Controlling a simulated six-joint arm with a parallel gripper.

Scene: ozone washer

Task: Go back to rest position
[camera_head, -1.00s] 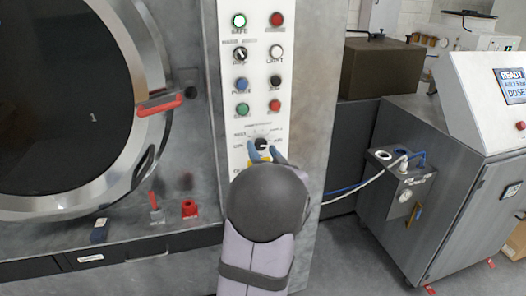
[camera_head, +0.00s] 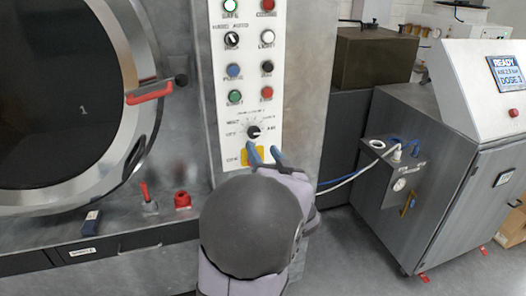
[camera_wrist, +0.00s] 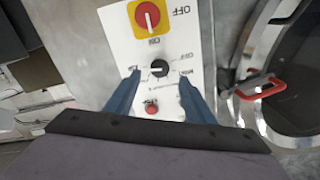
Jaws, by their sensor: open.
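My gripper (camera_head: 264,155) is open and empty, its two blue fingers pointing at the white control panel (camera_head: 247,113). In the head view the fingertips show just below the black rotary knob (camera_head: 254,132). In the wrist view my gripper (camera_wrist: 153,95) has its fingers spread on either side, with the knob (camera_wrist: 159,68) between and beyond them, apart from both. A red switch on a yellow plate (camera_wrist: 147,16) is also in the wrist view. In the head view most of that yellow plate (camera_head: 254,156) is hidden behind my fingers.
The washer's round door (camera_head: 60,100) with a red handle (camera_head: 149,93) is at left. Red items (camera_head: 182,200) stand on the ledge below. The grey ozone cabinet (camera_head: 440,170) with a READY screen stands at right. Hoses (camera_head: 345,180) run between panel and cabinet. Grey floor is open between them.

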